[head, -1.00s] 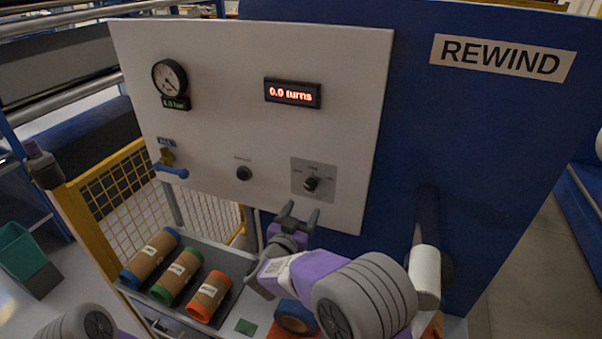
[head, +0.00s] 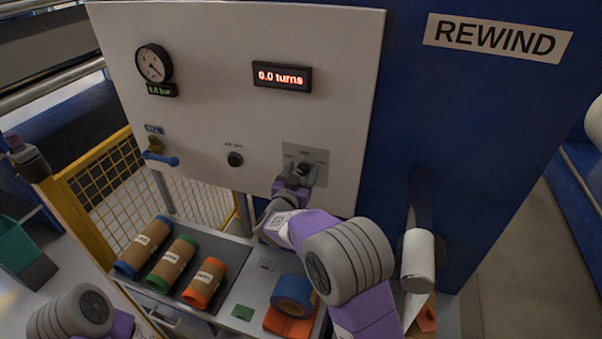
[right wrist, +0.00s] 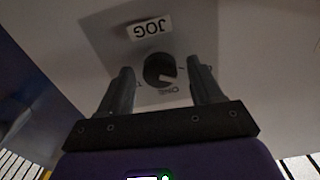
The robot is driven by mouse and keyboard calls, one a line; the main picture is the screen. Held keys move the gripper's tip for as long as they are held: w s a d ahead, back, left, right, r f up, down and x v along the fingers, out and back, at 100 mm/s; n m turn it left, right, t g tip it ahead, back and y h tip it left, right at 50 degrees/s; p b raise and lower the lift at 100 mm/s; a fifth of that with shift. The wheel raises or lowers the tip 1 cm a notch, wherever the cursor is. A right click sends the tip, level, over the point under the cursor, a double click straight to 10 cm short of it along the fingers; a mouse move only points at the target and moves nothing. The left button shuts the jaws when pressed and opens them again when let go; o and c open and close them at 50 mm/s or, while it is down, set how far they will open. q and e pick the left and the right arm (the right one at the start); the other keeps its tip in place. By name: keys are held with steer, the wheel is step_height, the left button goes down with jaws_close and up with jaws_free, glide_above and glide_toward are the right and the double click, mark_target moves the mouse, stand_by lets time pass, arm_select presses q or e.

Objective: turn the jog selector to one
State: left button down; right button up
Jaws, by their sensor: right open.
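The jog selector (head: 304,166) is a small black knob on a grey plate, low on the right of the white panel. In the right wrist view the dark round knob (right wrist: 159,70) shows upside down with a JOG label (right wrist: 150,29), and a ONE mark is partly readable beside it. My right gripper (head: 296,178) is at the selector in the head view and partly covers its plate. In the right wrist view its open fingers (right wrist: 162,88) stand on either side of the knob, with visible gaps. My left gripper is not in view; only part of that arm shows.
The panel also carries a gauge (head: 154,64), a red display (head: 282,76) reading 0.0 turns, a blue-handled valve (head: 160,157) and a black button (head: 235,159).

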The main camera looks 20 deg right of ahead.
steer(key=shift+c, duration=0.3)
steer(key=c, duration=1)
steer(key=shift+f+m+b, duration=0.2)
steer(key=shift+m+b, duration=0.6)
steer(key=shift+b, duration=0.25)
steer(key=m+b, duration=0.6)
steer(key=shift+f+b, duration=0.1)
steer(key=shift+b, duration=0.25)
steer(key=shift+m+b, duration=1.85)
steer(key=shift+m, duration=0.25)
